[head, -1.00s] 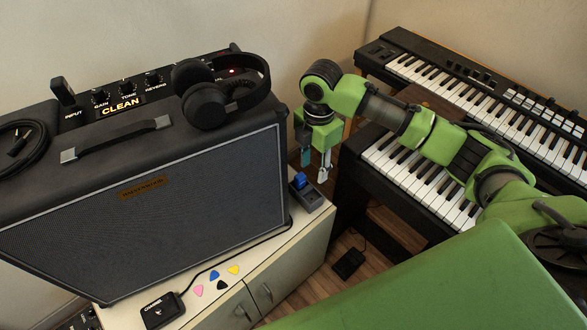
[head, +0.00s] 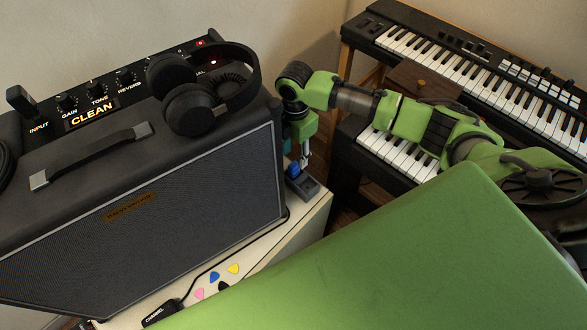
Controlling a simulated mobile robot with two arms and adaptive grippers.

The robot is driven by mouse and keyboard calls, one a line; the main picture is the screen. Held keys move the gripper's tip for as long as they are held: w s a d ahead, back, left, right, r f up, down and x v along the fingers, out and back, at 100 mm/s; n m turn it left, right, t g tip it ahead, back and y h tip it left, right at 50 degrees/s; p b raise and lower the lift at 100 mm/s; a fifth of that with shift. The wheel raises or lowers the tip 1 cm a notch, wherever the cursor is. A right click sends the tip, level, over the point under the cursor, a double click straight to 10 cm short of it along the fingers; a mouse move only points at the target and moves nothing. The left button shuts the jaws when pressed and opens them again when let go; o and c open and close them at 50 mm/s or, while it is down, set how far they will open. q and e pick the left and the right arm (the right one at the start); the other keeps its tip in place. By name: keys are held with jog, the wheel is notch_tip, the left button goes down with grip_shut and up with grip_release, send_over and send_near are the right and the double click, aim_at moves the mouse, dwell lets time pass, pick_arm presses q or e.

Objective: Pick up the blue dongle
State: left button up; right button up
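The blue dongle (head: 293,169) stands in a small dark dock (head: 308,186) at the right end of the white cabinet, beside the amplifier. My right gripper (head: 298,160) points down right at the dongle, with its fingertips around the dongle's height. Its pale finger is on the dongle's right side and its darker teal finger is to the left, partly hidden by the amplifier's edge. The fingers are apart; I cannot tell whether they touch the dongle. My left gripper is out of view.
The big amplifier (head: 190,205) stands close on the left of the gripper, with headphones (head: 190,108) on top. Guitar picks (head: 214,277) and a channel pedal (head: 163,312) lie on the cabinet (head: 262,248). Keyboards (head: 480,70) stand at the right.

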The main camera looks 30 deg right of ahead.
aim_at(295, 164)
jog(key=shift+f, duration=0.3)
notch_tip(295, 164, down, 4)
jog(key=shift+s+r, duration=0.1)
jog(key=shift+r, duration=0.1)
jog(key=shift+f, duration=0.55)
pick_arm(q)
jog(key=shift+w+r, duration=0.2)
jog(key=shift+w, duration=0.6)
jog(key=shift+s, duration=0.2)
pick_arm(e)
grip_shut()
